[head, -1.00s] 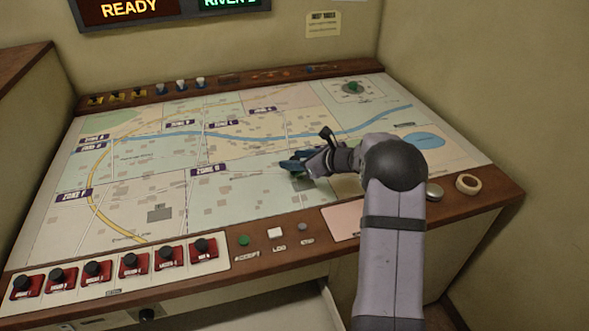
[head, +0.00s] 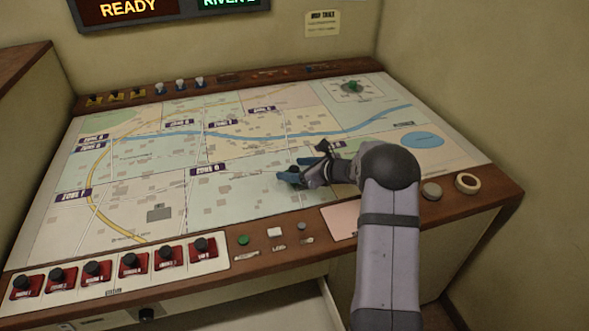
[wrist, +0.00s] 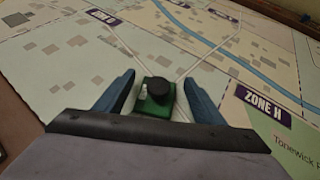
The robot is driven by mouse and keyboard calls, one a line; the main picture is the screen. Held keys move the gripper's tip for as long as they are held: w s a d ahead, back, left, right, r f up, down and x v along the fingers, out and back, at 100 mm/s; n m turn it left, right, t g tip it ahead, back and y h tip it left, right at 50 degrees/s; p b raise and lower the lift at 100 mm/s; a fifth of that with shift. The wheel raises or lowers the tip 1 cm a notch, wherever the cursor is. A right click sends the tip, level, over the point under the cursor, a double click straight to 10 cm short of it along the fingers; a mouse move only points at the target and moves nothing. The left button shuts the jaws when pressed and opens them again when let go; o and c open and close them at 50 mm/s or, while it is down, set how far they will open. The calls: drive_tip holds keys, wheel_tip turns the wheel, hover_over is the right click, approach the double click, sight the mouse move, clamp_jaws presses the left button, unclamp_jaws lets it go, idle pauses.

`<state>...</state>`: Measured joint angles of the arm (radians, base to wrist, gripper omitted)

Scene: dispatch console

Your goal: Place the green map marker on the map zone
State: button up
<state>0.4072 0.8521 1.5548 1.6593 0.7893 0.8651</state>
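My gripper (wrist: 160,78) is open, with pale gaps visible on both sides of the marker. In the head view my gripper (head: 303,172) is low over the right middle of the map, and it hides the marker there. The map (head: 130,200) is printed with several zones and purple labels. A ZONE H label (wrist: 263,103) shows at right in the wrist view. Which zone is meant cannot be told.
Red blocks with black knobs (head: 133,261) line the front left edge. A green button (head: 243,240) and a white button (head: 275,232) are right of them. A tape-like ring (head: 467,183) lies at the right edge. A green piece (head: 352,86) sits in a circle at the back right.

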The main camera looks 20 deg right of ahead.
drive_tip(key=shift+r, duration=0.2)
drive_tip(key=b+v, duration=0.1)
drive_tip(key=v, duration=1.1)
drive_tip(key=shift+f+b, duration=0.1)
drive_tip(key=shift+b, duration=0.2)
